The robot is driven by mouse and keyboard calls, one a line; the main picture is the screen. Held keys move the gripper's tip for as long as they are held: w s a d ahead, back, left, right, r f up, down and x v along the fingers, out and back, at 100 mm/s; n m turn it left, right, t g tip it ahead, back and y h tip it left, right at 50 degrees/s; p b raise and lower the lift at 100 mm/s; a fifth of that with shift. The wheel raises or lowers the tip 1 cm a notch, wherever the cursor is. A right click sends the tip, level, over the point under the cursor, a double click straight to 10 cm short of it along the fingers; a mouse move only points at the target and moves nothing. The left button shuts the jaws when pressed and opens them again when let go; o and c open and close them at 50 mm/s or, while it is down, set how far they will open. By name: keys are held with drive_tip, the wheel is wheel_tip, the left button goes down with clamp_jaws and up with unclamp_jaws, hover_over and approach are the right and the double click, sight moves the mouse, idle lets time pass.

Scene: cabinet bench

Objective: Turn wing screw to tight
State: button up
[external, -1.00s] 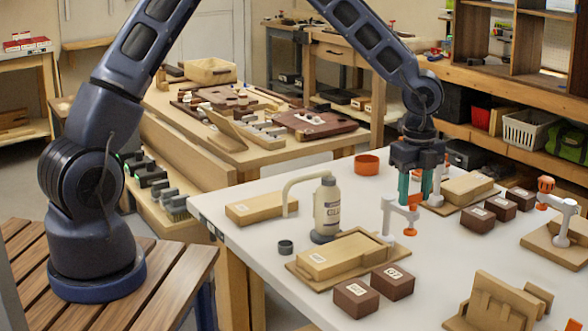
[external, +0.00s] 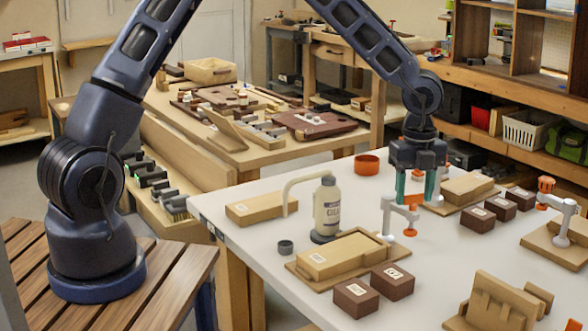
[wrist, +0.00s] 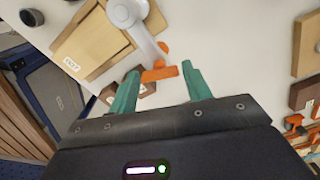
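The wing screw (wrist: 159,74) is orange and sits on a white clamp (external: 388,213) on the white table. In the wrist view its wing lies between my green fingertips, and part of the white clamp (wrist: 147,45) shows beyond it. My gripper (external: 416,189) points down over the clamp from above. It also shows in the wrist view (wrist: 160,72), its fingers apart, one at each side of the wing. A narrow gap shows at the right finger; contact at the left finger is unclear. In the external view the fingers partly hide the screw.
A glue bottle (external: 327,210) with a curved pale tube stands left of the clamp, near a wooden block (external: 340,255) on a board. Brown boxes (external: 356,298) lie in front and to the right. A second orange-topped clamp (external: 545,190) stands at the right. An orange ring (external: 367,165) lies behind.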

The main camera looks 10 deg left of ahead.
drive_tip(key=shift+o, duration=1.2)
wheel_tip(320, 180, up, 11)
drive_tip(key=shift+f, duration=0.1)
